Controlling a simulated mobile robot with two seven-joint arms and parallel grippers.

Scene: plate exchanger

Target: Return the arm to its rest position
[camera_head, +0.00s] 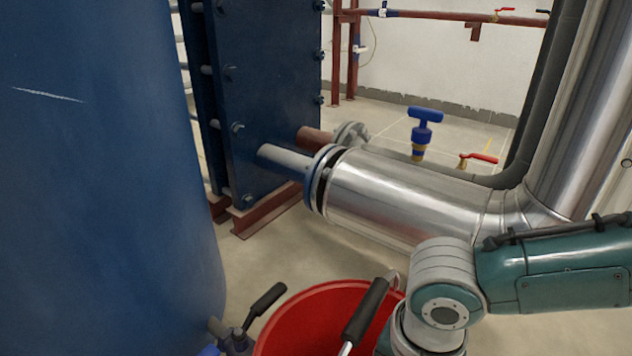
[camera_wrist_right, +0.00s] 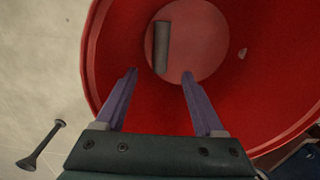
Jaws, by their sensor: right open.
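My right arm (camera_head: 550,265) comes in from the right in the head view and bends down at its grey joint beside the red bucket (camera_head: 310,305). Its gripper is below the frame there. In the right wrist view my right gripper (camera_wrist_right: 159,74) is open, its two purple fingers apart with nothing between them. The fingers point over the red bucket (camera_wrist_right: 240,100), whose round bottom shows beyond them. My left gripper is in neither view.
A large blue tank (camera_head: 100,160) fills the left, with a black-levered valve (camera_head: 265,300) low beside the bucket. A silver pipe (camera_head: 400,190) runs just behind my right arm to the blue plate exchanger (camera_head: 270,90). A red-handled valve (camera_head: 478,158) stands behind the pipe.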

